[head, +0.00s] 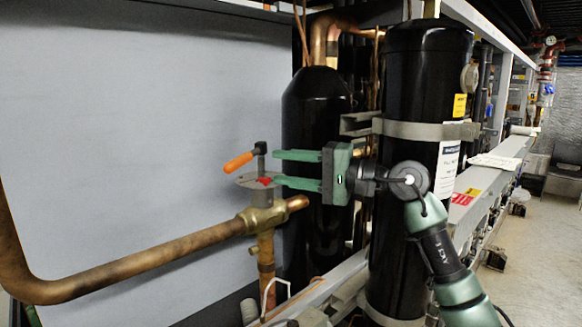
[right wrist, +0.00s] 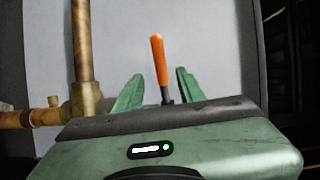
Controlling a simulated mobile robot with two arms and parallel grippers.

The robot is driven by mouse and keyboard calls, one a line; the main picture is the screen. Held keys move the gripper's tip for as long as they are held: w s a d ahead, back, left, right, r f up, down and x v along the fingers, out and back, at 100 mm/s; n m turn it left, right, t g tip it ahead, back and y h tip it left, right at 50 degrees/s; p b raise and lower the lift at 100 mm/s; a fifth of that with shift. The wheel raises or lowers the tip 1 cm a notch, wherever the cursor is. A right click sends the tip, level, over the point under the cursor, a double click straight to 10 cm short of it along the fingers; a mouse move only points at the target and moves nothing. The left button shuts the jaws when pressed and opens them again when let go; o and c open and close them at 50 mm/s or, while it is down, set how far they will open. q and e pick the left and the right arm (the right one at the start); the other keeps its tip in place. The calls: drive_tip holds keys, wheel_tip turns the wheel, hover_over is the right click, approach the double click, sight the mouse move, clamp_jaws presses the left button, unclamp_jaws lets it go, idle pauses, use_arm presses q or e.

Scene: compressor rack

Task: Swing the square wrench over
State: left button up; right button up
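The square wrench has an orange handle (head: 238,162) and a dark head that sits on top of the valve stem. In the head view its handle points left and slightly down. My right gripper (head: 275,169) comes from the right with its two green fingers apart and empty. Its fingertips are close to the wrench head, and I cannot tell whether they touch it. In the right wrist view the wrench (right wrist: 160,62) shows between the open fingers, its handle pointing away beyond the tips. My left gripper is not in view.
The brass valve body (head: 262,219) joins a copper pipe (head: 140,262) running left. A grey panel (head: 130,110) stands behind. Black cylinders (head: 414,80) stand behind and beside my right arm. A small red part (head: 264,180) lies on the valve's flange.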

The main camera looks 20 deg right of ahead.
sight(242, 163)
drive_tip(key=p+x, duration=0.3)
drive_tip(key=x, duration=0.2)
drive_tip(key=shift+a+r, duration=0.1)
drive_tip(key=shift+r, duration=0.1)
drive_tip(key=x, duration=0.3)
drive_tip(key=shift+f, duration=0.3)
drive_tip(key=shift+x, duration=0.75)
clamp_jaws()
